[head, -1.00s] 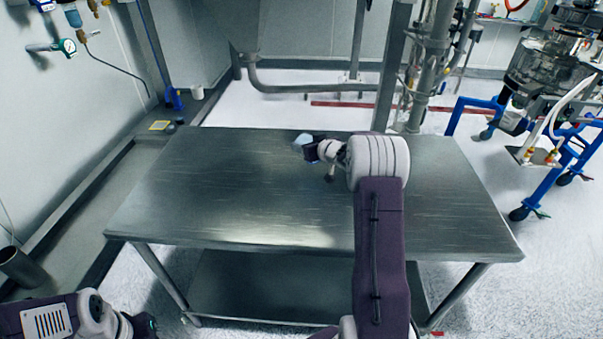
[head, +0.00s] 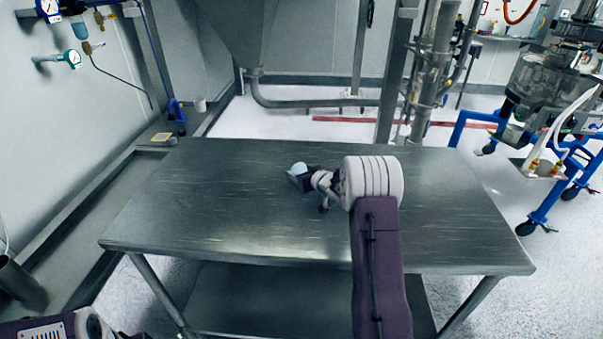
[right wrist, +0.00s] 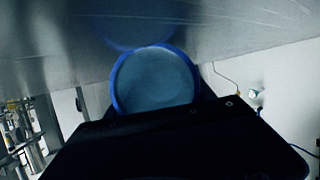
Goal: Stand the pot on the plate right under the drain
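The pot is a small round vessel with a blue rim and a pale blue-grey face, large in the right wrist view (right wrist: 155,80). In the head view the pot (head: 298,169) is a small pale spot at the tip of my right gripper (head: 301,178). The gripper appears shut on it; the fingers are hidden. A blue reflection in the steel lies close to the pot, but I cannot tell whether they touch. A small metal plate (head: 534,168) sits on the blue-framed machine at the right. I cannot make out the drain. My left gripper is out of view.
The steel table (head: 215,210) is otherwise bare. The blue-framed machine (head: 545,105) with white hoses stands beyond its right end. Upright pipes (head: 432,75) and a grey hopper (head: 232,35) stand behind it. A wall ledge runs along the left.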

